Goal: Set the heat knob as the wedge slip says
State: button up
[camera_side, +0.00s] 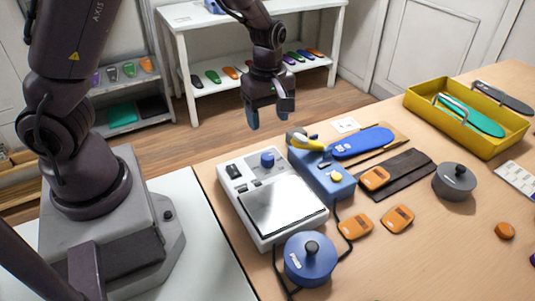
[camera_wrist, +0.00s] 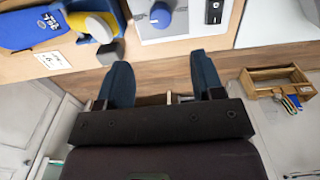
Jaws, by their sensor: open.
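A white heater unit with a silver plate (camera_side: 283,205) stands on the table. A round blue knob (camera_side: 267,159) is on its back part, beside a black switch (camera_side: 234,171); the knob (camera_wrist: 160,14) and switch (camera_wrist: 214,11) also show at the top of the wrist view. A small white slip (camera_side: 345,124) lies near the table's back edge; in the wrist view the slip (camera_wrist: 52,61) bears a dark mark too small to read surely. My gripper (camera_side: 268,112) is open and empty, above and behind the knob. Its two blue fingers (camera_wrist: 162,80) are apart from everything.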

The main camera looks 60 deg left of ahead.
aim_at(267, 156)
notch_tip(267, 156, down, 11)
jog(key=shift+f, duration=0.15)
jog(key=shift+c, duration=0.3)
jog(key=c, duration=0.9)
jog(key=shift+o, duration=0.2)
jog(key=shift+m, duration=0.3)
jog(key=m, duration=1.1)
jog(key=shift+s, duration=0.1)
